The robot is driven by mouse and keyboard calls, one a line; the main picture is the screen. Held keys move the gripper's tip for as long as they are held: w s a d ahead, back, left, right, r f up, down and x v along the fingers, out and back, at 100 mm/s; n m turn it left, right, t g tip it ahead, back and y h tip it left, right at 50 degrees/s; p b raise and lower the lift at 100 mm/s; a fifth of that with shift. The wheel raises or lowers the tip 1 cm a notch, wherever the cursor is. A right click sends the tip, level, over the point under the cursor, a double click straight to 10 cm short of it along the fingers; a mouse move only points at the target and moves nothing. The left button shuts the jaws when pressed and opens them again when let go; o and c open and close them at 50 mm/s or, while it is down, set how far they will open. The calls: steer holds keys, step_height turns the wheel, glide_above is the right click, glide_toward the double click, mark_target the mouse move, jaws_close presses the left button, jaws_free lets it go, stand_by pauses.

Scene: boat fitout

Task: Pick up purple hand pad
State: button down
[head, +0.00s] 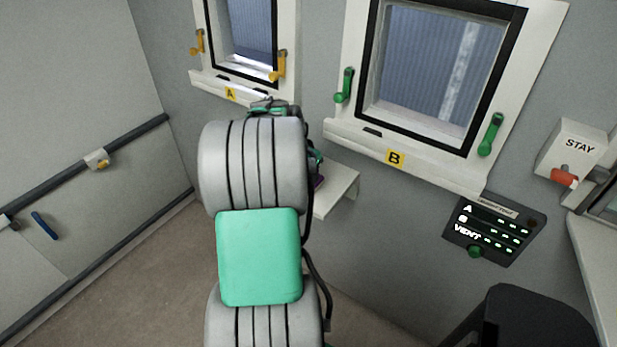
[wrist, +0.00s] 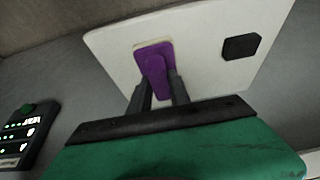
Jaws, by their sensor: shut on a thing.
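The purple hand pad (wrist: 153,60) is in the wrist view, over the white shelf (wrist: 110,45). My gripper (wrist: 160,84) has one dark finger on each side of the pad and is shut on it. The pad's near part lies between the fingers. A pale edge shows along the pad's far side. Whether the pad still touches the shelf is not clear.
A black block (wrist: 241,47) sits on the shelf, right of the pad. Window B (head: 430,75) with green handles and window A (head: 240,40) with yellow handles are above. A vent panel (head: 495,231) is on the wall. A dark seat-like object (head: 530,318) stands at lower right.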

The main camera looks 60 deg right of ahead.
step_height(320, 180, up, 3)
steer(key=shift+f+b, duration=0.2)
steer(key=shift+b, duration=0.15)
steer(key=s+a+r+b, duration=0.1)
steer(key=s+a+r, duration=0.6)
steer(key=a+r, duration=0.3)
steer(key=shift+a+b, duration=0.4)
steer(key=shift+a, duration=0.7)
steer(key=c, duration=1.8)
jaws_free()
jaws_close()
